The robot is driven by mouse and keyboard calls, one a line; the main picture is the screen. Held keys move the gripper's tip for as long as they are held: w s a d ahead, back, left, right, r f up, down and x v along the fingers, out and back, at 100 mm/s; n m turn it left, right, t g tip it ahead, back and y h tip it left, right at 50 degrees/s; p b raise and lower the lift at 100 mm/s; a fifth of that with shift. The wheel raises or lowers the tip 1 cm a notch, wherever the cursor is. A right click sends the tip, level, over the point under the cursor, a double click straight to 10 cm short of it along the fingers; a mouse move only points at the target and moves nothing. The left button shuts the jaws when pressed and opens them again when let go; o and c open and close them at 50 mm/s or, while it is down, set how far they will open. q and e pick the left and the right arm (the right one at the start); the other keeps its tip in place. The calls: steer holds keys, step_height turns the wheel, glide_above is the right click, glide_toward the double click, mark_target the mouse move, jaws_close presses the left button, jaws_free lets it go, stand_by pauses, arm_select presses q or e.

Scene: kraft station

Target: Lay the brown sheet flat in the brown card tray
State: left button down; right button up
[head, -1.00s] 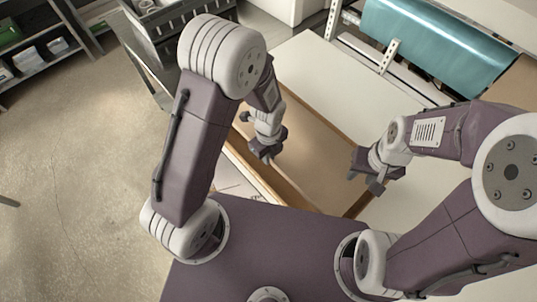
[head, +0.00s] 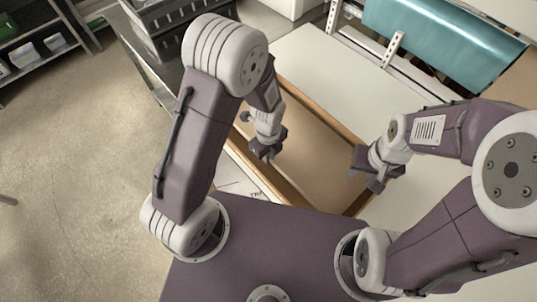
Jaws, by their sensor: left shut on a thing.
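The brown card tray (head: 333,123) lies on the pale worktop, with its rim showing along the far side and at the near left. The brown sheet (head: 308,160) shows inside the tray's walls; its near edge is partly hidden by my arms and body. I cannot tell whether it lies fully flat on the tray floor. My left gripper (head: 264,153) is at the sheet's left part, shut on the brown sheet, though the pinch itself is hard to see. My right gripper (head: 366,174) is at the tray's right end, its fingers apart.
A teal roll (head: 440,42) hangs on a rack behind the worktop (head: 320,60). A dark grey crate (head: 180,25) stands at the back left. A white printed sheet (head: 238,180) lies left of the tray. Open floor is at the left.

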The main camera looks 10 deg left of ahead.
arm_select(q)
steer(key=shift+f, duration=0.15)
steer(key=shift+f+b, duration=0.85)
steer(key=shift+f, duration=0.1)
steer(key=c, duration=1.5)
jaws_free()
steer(key=shift+o, duration=0.2)
step_height(320, 180, up, 9)
steer(key=shift+b, duration=0.4)
